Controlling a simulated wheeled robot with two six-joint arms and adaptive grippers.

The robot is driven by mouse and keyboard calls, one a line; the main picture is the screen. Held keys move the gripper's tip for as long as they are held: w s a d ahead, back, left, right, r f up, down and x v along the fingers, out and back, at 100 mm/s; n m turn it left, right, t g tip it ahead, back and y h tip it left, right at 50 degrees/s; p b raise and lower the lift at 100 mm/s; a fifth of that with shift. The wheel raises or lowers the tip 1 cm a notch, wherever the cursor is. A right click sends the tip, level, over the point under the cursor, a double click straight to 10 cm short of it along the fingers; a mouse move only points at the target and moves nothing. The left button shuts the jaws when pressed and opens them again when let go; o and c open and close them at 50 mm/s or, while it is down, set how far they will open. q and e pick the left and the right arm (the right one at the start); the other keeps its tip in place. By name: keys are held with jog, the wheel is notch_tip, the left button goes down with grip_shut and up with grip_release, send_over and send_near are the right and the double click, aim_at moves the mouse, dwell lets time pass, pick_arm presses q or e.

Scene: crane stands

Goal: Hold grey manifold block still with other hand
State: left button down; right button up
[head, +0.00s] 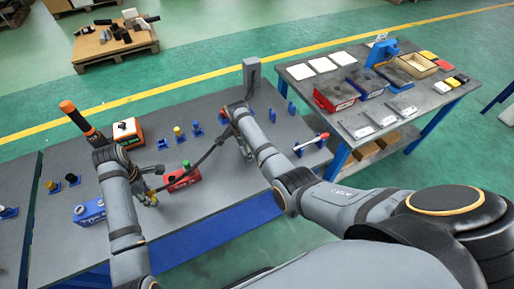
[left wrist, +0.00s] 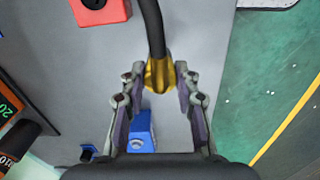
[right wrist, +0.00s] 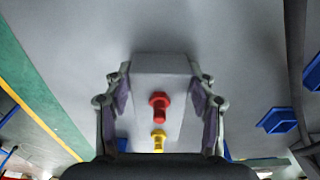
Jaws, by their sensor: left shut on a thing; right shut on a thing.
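The grey manifold block (right wrist: 145,72) sits between the fingers of my right gripper (right wrist: 160,100) in the right wrist view. A red fitting (right wrist: 160,100) and a yellow fitting (right wrist: 158,138) show on it. In the head view my right gripper (head: 232,110) is near the back of the grey bench and hides much of what it holds. My left gripper (left wrist: 158,85) is shut on the brass end fitting (left wrist: 159,74) of a black hose (left wrist: 151,25). In the head view the left gripper (head: 149,198) is at the bench's front, with the hose running up toward the right gripper.
A red block with a green cap (head: 183,180) stands right of my left gripper. A blue block (head: 90,211) is at the front left. Several small blue holders stand on the grey bench (head: 225,190). A second table (head: 365,100) with trays and bins is at the right.

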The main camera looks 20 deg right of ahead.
pick_arm(q)
jog(key=shift+r, duration=0.1)
dwell(0.5)
jog(key=shift+r, duration=1.95)
pick_arm(e)
jog(key=o, duration=1.5)
pick_arm(q)
notch_tip(320, 180, up, 4)
jog(key=p, duration=0.6)
jog(key=shift+r, duration=0.1)
pick_arm(e)
jog(key=r, duration=1.2)
jog(key=a+r, duration=0.1)
jog(key=r, duration=0.4)
jog(key=shift+r, duration=0.4)
